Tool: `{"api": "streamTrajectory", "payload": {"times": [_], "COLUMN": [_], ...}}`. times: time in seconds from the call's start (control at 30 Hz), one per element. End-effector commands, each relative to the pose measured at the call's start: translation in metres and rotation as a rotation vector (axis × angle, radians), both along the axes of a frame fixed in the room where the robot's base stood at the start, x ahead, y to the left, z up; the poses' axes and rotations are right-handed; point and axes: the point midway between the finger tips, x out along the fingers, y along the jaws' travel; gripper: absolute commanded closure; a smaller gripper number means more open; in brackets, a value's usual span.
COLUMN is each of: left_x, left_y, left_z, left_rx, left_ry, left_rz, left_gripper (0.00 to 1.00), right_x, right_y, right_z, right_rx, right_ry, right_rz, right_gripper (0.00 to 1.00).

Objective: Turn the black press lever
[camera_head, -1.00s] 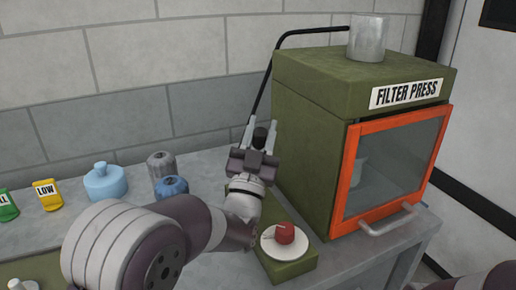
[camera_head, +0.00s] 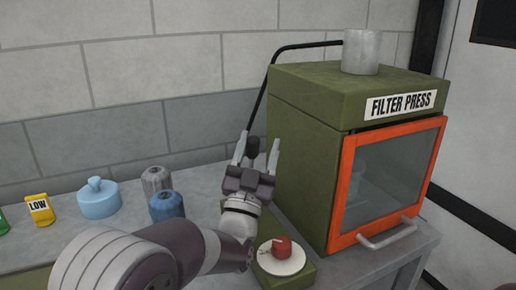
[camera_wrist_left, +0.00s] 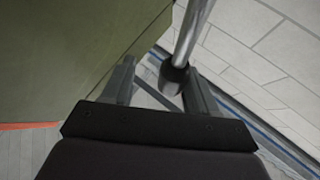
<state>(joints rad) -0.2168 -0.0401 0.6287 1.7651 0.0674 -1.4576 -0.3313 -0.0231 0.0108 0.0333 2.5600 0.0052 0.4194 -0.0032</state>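The black press lever (camera_head: 262,95) runs from the top of the green filter press (camera_head: 300,150) down its left side and ends in a black knob (camera_head: 253,146). My left gripper (camera_head: 258,140) is beside the press with its fingers apart around the knob. In the left wrist view the lever's rod (camera_wrist_left: 192,32) comes down to the knob (camera_wrist_left: 173,76) between the open fingers of the gripper (camera_wrist_left: 160,68), closer to the right finger. A gap shows on the left finger's side. My right gripper is not in view.
A red dial (camera_head: 282,245) on a white disc sits in front of the press. Blue (camera_head: 167,206) and grey (camera_head: 156,180) containers, a light blue jar (camera_head: 99,198) and a yellow LOW tag (camera_head: 39,209) stand left. The orange-framed door (camera_head: 337,195) is shut.

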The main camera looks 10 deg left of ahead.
Motion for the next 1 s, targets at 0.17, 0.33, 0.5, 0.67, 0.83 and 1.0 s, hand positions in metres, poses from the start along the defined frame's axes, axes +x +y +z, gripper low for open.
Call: {"api": "streamTrajectory", "payload": {"times": [0.17, 0.33, 0.5, 0.67, 0.83, 1.0], "left_x": [-0.005, -0.027, -0.061, -0.099, -0.136, -0.155], "left_y": [0.0, 0.004, 0.009, 0.014, 0.019, 0.021], "left_z": [-0.004, -0.024, -0.032, -0.03, -0.03, -0.031], "left_rx": [0.001, 0.001, -0.001, 0.0, -0.001, 0.0], "left_ry": [-0.001, 0.004, 0.001, 0.004, 0.002, 0.001], "left_rz": [-0.003, -0.002, -0.002, -0.002, 0.0, -0.001], "left_gripper": [0.45, 0.45, 0.45, 0.45, 0.45, 0.45], "right_x": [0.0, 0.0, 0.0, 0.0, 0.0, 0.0], "right_y": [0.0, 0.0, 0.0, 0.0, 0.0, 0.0], "right_z": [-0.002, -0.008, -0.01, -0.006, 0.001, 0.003], "right_rx": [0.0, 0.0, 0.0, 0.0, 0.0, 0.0], "right_ry": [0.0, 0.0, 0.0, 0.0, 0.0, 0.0], "right_rz": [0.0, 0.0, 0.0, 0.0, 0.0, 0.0], "right_gripper": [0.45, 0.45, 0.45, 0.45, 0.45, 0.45]}}
